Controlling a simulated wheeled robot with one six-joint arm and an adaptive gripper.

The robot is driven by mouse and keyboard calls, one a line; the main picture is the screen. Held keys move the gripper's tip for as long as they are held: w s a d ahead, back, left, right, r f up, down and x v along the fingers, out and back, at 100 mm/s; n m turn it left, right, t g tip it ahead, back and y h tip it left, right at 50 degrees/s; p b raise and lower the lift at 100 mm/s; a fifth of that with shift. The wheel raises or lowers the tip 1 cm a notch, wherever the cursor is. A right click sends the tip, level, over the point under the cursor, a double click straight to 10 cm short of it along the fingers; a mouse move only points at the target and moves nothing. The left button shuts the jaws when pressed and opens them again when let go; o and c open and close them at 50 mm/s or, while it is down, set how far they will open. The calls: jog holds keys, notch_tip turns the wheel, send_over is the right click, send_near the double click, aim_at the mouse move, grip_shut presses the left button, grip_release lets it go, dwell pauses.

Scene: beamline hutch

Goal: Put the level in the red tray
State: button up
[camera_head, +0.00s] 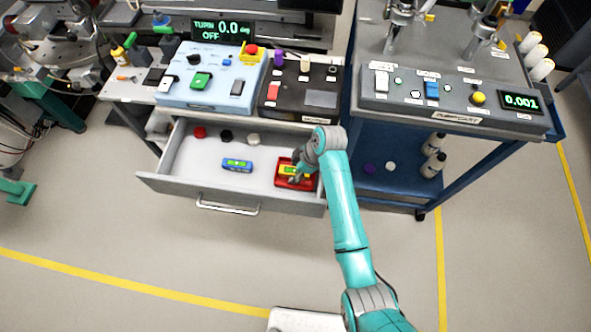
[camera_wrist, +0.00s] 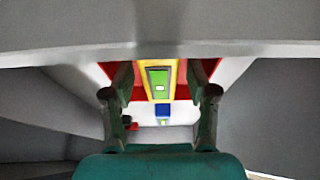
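The red tray (camera_head: 312,184) sits in the right part of the open drawer and shows red behind my fingers in the wrist view (camera_wrist: 207,70). A yellow level with a green window (camera_head: 291,170) lies in the tray, and in the wrist view (camera_wrist: 171,88) it shows between my fingers. A blue level with a green window (camera_head: 237,165) lies in the drawer left of the tray; its blue end shows in the wrist view (camera_wrist: 163,110). My gripper (camera_head: 296,178) is at the tray. Its fingers (camera_wrist: 161,90) stand apart, with gaps beside the yellow level. My wrist partly hides the tray.
The drawer (camera_head: 190,183) also holds a red, a black and a white round piece at its back. Control boxes (camera_head: 212,80) stand on the bench above. A blue cart (camera_head: 395,185) stands close on the right. The floor in front is clear.

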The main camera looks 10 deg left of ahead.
jog(key=v, duration=1.2)
jog(key=shift+d+r, duration=0.1)
jog(key=shift+r, duration=0.05)
dwell(0.3)
